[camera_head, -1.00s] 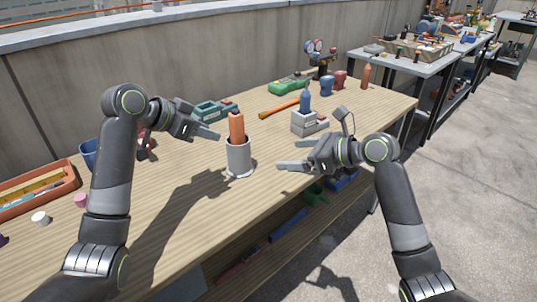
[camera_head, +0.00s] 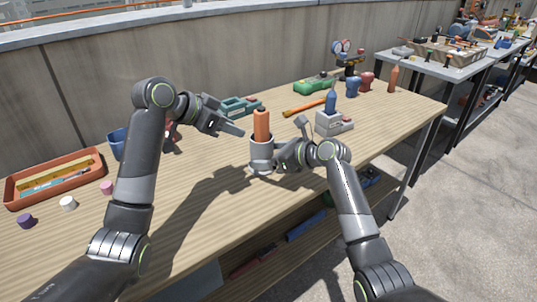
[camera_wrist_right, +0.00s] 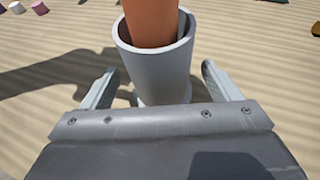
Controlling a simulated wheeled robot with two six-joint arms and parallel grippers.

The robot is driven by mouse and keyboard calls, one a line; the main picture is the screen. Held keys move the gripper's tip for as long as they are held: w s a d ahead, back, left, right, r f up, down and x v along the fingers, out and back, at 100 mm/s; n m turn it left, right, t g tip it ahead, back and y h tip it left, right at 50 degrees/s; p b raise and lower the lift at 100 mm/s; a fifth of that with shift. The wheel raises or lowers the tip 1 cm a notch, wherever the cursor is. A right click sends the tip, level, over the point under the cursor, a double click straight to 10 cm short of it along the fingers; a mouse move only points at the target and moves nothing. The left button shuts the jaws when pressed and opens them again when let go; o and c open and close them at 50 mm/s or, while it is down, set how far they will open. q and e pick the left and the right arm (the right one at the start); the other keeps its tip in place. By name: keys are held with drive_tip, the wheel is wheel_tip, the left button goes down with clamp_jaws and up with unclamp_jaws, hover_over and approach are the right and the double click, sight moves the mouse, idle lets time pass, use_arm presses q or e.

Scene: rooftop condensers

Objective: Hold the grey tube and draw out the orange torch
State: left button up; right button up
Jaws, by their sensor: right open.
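The grey tube (camera_head: 261,150) stands upright on the wooden bench, with the orange torch (camera_head: 262,124) upright in it and its upper part sticking out. In the right wrist view the grey tube (camera_wrist_right: 160,72) stands between the two fingers of my right gripper (camera_wrist_right: 161,82), with gaps visible on both sides. The orange torch (camera_wrist_right: 150,22) shows in its mouth. In the head view my right gripper (camera_head: 268,163) is at the tube's right side, low down, open. My left gripper (camera_head: 232,120) is open and empty, to the left of the torch and apart from it.
A grey block with a blue-handled tool (camera_head: 333,122) stands to the right, behind my right arm. An orange-handled hammer (camera_head: 303,107) and a green device (camera_head: 315,84) lie further back. An orange tray (camera_head: 55,190) and small caps are at left. The bench between is clear.

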sight(267, 124)
drive_tip(key=shift+a, duration=0.15)
drive_tip(key=c, duration=1.1)
use_arm(q)
drive_tip(key=o, duration=0.4)
drive_tip(key=shift+c, duration=0.2)
drive_tip(key=w+d+f+h, duration=0.1)
drive_tip(key=w+d, duration=0.1)
drive_tip(key=d, duration=0.1)
drive_tip(key=w+d+f+h, duration=0.1)
drive_tip(key=w+d, duration=0.1)
drive_tip(key=d, duration=0.1)
drive_tip(key=w+d+f+t+h, duration=0.1)
drive_tip(key=w+d, duration=0.1)
drive_tip(key=d, duration=0.1)
drive_tip(key=shift+w+f+m, duration=0.2)
drive_tip(key=shift+m, duration=0.2)
